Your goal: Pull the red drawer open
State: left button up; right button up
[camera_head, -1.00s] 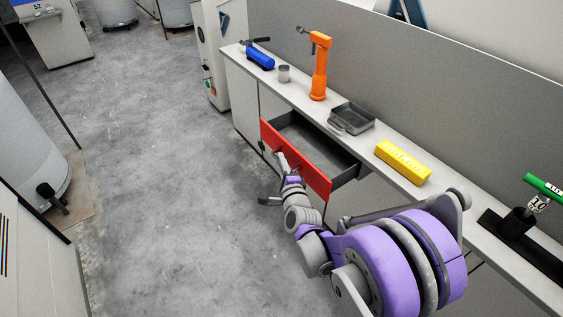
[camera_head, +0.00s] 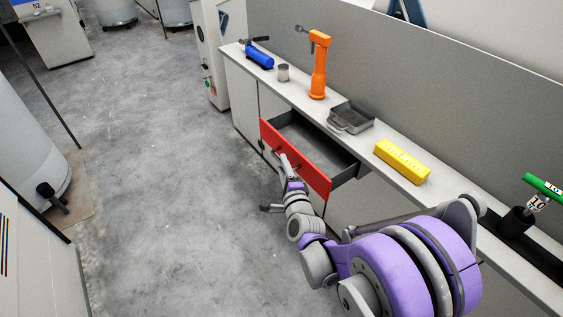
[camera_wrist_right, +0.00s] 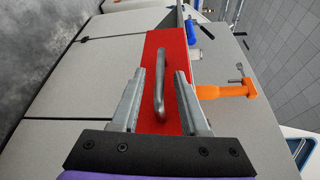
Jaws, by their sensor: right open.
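The red drawer (camera_head: 316,177) stands pulled out from the bench, its inside showing behind the red front. In the right wrist view its red front (camera_wrist_right: 172,48) fills the middle, with a grey bar handle (camera_wrist_right: 160,85) on it. My right gripper (camera_head: 287,164) is at the outer side of the drawer front, by the handle. In the right wrist view the open fingers of my right gripper (camera_wrist_right: 160,76) lie on either side of the handle, apart from it. Part of the handle is hidden in the head view. My left gripper is not in view.
The bench top (camera_head: 300,103) holds a blue bottle-like tool (camera_head: 260,58), a grey cup (camera_head: 283,73), an orange tool (camera_head: 319,70), a metal tray (camera_head: 340,126), a yellow block (camera_head: 402,161) and a green-handled item (camera_head: 543,186). The floor (camera_head: 180,190) left of the drawer is clear.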

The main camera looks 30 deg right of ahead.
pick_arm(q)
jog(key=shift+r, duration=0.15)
pick_arm(e)
jog(key=v, duration=0.8)
jog(key=shift+s+a, duration=0.1)
jog(key=s+a+f+n+g+y, duration=0.2)
jog(key=s+a+n+g+y, duration=0.1)
jog(key=a+n, duration=0.35)
jog(key=s+a+f+n+g+y, duration=0.25)
jog(key=a+n, duration=0.25)
jog(key=n, duration=0.3)
jog(key=s+f+n+g, duration=0.2)
jog(key=s+n+g, duration=0.55)
jog(key=s, duration=0.75)
pick_arm(q)
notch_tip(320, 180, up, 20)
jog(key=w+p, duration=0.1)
jog(key=p, duration=1.6)
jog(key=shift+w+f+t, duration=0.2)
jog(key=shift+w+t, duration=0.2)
pick_arm(e)
notch_tip(320, 180, up, 19)
jog(key=w+n+t, duration=0.1)
jog(key=w+t, duration=0.1)
jog(key=shift+n, duration=0.4)
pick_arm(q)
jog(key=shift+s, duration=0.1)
pick_arm(e)
jog(key=shift+a+r, duration=0.1)
jog(key=shift+a, duration=0.1)
